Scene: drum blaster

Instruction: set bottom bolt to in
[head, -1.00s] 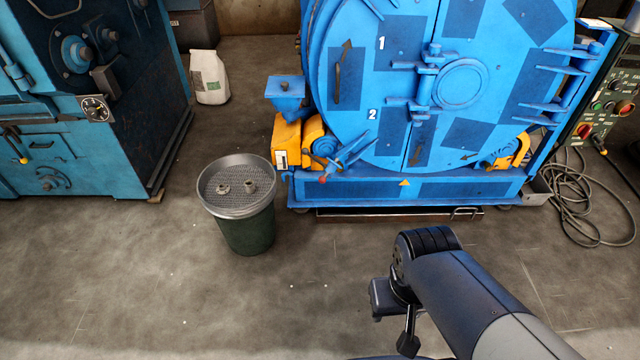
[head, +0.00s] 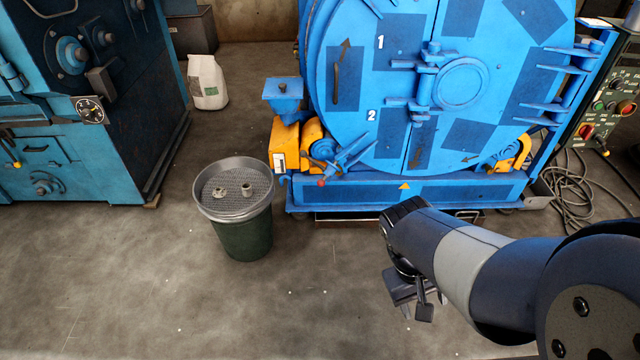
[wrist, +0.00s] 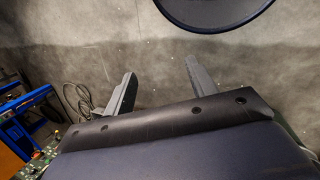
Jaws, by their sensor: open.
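The blue round door (head: 385,140) of the drum blaster faces me in the head view. Two blue bolt assemblies sit near its middle, beside the labels 1 and 2. The lower one, the bottom bolt (head: 408,103), is beside label 2 and looks roughly horizontal. It is too small to tell whether it is in or out. My gripper (head: 412,298) is in front of and below the machine, well away from the bolt. In the wrist view my gripper (wrist: 160,80) has its two grey fingers wide apart, with nothing between them.
A green bin with a mesh top (head: 240,235) stands left of my gripper. A control panel (head: 605,105) and coiled cables (head: 570,195) are at the right. A blue machine (head: 75,120) and white bag (head: 207,82) are at the left. The front floor is mostly clear.

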